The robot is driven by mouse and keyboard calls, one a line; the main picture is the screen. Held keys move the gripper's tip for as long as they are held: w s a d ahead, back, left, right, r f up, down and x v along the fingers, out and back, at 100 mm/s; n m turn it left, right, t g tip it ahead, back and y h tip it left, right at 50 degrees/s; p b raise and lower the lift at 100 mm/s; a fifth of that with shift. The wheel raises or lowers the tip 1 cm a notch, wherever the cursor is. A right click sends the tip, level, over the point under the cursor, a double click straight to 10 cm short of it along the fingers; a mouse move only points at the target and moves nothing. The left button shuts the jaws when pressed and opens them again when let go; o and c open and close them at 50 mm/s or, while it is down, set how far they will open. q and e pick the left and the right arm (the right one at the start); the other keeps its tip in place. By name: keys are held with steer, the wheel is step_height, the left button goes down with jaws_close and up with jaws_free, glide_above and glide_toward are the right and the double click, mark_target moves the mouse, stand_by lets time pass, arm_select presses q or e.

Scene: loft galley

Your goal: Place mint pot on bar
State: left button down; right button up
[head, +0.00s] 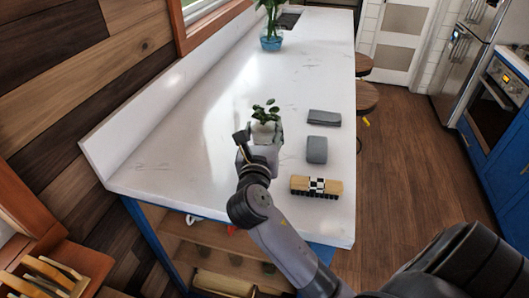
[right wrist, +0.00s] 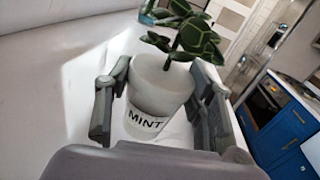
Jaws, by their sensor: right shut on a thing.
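The mint pot is a white pot labelled "MINT" with a green leafy plant. In the head view the mint pot (head: 266,131) is over the near part of the white bar (head: 215,100). In the right wrist view the mint pot (right wrist: 160,90) sits upright between the two fingers. My right gripper (head: 262,140) is shut on it; the gripper also shows in the right wrist view (right wrist: 158,108). Whether the pot's base touches the bar is hidden by the gripper. My left gripper is not in view.
On the bar's right side lie a dark grey folded item (head: 324,117), a grey block (head: 317,150) and a tan-and-checkered item (head: 316,186). A glass vase with a plant (head: 271,42) stands farther back. The left of the bar is clear. Stools (head: 367,96) stand at its right edge.

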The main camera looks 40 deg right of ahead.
mark_target(263, 140)
steer(key=shift+f, duration=1.55)
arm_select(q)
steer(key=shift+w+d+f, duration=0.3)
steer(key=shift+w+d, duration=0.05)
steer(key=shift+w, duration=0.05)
arm_select(e)
steer(key=shift+f, duration=2.05)
steer(key=o, duration=1.3)
steer(key=shift+f, duration=0.15)
steer(key=shift+o, duration=0.2)
